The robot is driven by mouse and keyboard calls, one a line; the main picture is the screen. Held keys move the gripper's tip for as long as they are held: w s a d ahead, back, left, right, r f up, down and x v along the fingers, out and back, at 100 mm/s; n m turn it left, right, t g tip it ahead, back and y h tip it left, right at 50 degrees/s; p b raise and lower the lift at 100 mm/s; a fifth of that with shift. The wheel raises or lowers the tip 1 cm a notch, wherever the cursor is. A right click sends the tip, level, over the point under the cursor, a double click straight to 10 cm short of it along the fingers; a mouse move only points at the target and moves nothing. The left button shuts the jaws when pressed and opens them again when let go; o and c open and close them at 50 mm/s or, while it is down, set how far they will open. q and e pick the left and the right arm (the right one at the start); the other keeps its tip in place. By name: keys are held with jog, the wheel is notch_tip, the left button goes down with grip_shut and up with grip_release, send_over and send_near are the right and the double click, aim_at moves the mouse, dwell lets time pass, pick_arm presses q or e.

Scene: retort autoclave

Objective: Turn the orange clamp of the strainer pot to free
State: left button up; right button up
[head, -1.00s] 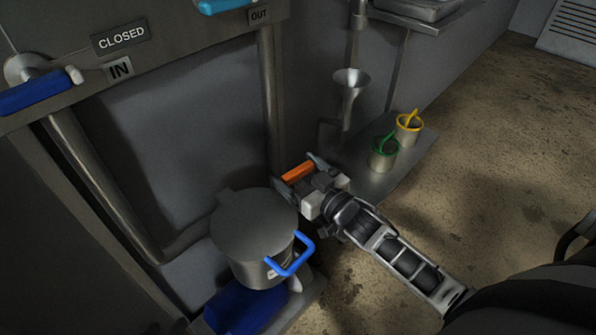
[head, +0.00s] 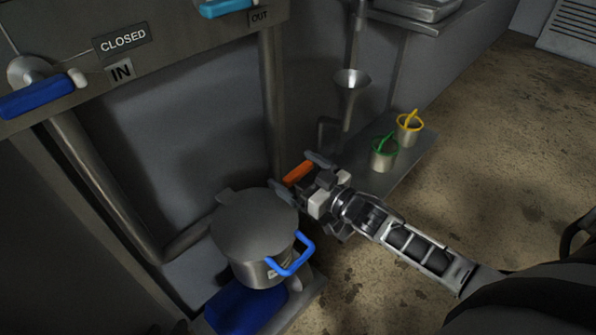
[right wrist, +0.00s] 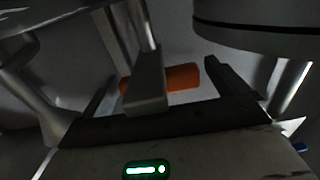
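The orange clamp (head: 298,173) shows as a short orange bar just behind the grey strainer pot (head: 254,226), which has a flat lid and a blue handle. My right gripper (head: 302,177) reaches in from the right, with its fingers apart at the two ends of the bar. In the right wrist view the orange clamp (right wrist: 183,78) lies between the spread fingers of my right gripper (right wrist: 163,85), with gaps beside it. A grey metal bar in front hides part of the clamp there. My left gripper is not in view.
Pipes run down the wall beside the pot. A blue object (head: 240,308) lies below it. A funnel (head: 349,84), a green-rimmed cup (head: 384,158) and a yellow-rimmed cup (head: 409,128) are behind my right gripper. The floor (head: 500,170) at right is clear.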

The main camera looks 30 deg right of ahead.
jog(key=shift+s, duration=0.1)
pick_arm(q)
jog(key=shift+t, duration=0.5)
jog(key=r+p, duration=0.1)
jog(key=r, duration=0.1)
jog(key=a+r+p, duration=0.1)
jog(key=r+p, duration=0.1)
jog(key=r, duration=0.1)
jog(key=shift+s+a, duration=0.15)
jog(key=shift+s, duration=0.05)
pick_arm(e)
jog(key=v, duration=1.5)
jog(key=shift+s+d, duration=0.2)
jog(key=shift+s, duration=0.15)
pick_arm(q)
jog(key=shift+s+f, duration=0.1)
